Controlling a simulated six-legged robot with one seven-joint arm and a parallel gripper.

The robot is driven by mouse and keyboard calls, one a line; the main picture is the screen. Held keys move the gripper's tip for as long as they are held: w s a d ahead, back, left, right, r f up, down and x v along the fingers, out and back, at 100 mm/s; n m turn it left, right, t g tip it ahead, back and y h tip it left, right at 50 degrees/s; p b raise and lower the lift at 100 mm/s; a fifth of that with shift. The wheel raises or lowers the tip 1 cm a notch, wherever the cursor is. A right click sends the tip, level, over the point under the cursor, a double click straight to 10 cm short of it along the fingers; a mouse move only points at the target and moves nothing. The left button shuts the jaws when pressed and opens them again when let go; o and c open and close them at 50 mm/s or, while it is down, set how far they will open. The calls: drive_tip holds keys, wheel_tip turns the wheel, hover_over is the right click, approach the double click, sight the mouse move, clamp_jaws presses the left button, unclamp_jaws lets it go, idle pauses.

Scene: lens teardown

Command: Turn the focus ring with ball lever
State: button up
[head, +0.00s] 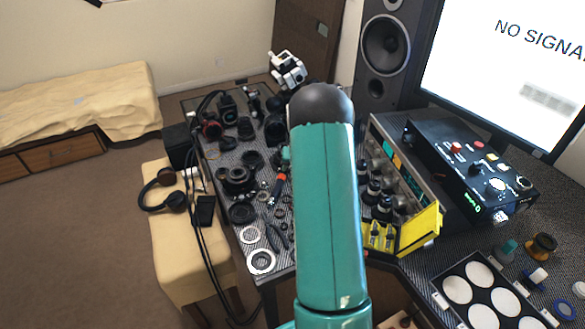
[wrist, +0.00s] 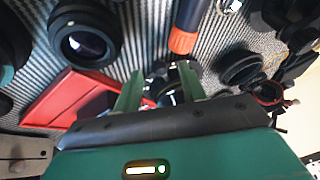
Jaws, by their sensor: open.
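My gripper (wrist: 158,82) is open in the wrist view, its two pale green fingers apart above the ribbed mat (wrist: 140,32). A small dark part with a glassy round face (wrist: 166,98) shows beyond and between the fingers; I cannot tell whether they touch it. I cannot pick out a ball lever, so which part is the focus ring is unclear. A black lens ring (wrist: 85,38) lies left of the fingers, and another dark ring (wrist: 240,66) lies to the right. In the head view my own arm hides the gripper.
A red tray (wrist: 60,97) lies left. In the head view, lens parts crowd the bench, with pliers (head: 277,237) and pale rings (head: 261,261) near its front.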

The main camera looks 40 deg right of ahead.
drive_tip(key=d+v, duration=0.1)
drive_tip(key=v, duration=1.2)
drive_tip(key=shift+a, duration=0.5)
